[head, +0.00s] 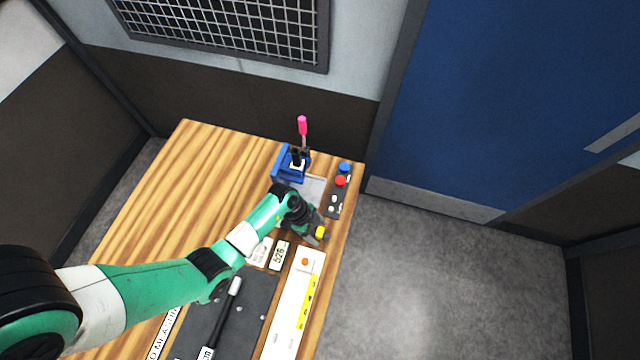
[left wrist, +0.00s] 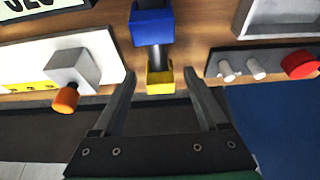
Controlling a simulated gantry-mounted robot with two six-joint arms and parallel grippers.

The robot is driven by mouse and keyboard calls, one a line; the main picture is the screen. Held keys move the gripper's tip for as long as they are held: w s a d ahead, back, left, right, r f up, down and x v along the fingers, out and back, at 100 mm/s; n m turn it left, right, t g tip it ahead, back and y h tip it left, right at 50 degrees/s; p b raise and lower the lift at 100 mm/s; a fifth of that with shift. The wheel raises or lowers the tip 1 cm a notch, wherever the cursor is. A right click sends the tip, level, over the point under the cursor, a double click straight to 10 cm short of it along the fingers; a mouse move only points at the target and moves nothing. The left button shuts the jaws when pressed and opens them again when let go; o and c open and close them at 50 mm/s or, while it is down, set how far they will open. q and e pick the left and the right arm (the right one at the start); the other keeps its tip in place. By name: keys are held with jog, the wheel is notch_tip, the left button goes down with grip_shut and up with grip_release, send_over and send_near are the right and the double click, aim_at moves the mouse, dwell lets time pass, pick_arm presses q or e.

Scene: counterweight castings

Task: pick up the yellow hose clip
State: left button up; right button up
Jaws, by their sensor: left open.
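The yellow hose clip (head: 320,232) is near the right edge of the wooden table, at the tip of my left gripper (head: 316,237). In the left wrist view the clip (left wrist: 160,80) is a small yellow bracket at the end of a dark bar that runs to a blue block (left wrist: 152,25). My left gripper (left wrist: 160,84) is open, with one finger on each side of the clip in the picture. Gaps show between the clip and both fingers. I cannot tell the clip's depth relative to the fingertips. My right gripper is not in view.
A white strip (head: 287,312) with an orange knob (left wrist: 66,100) is nearby. A dark panel (head: 334,206) carries a red button (head: 340,181) and white knobs. A blue fixture with a pink handle (head: 302,125) stands behind. The table's left half (head: 165,200) is largely clear.

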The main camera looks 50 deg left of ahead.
pick_arm(q)
jog(key=shift+d+f, duration=0.1)
jog(key=shift+f, duration=0.15)
jog(key=c, duration=1.1)
jog(key=shift+r, duration=0.1)
jog(key=shift+r, duration=0.1)
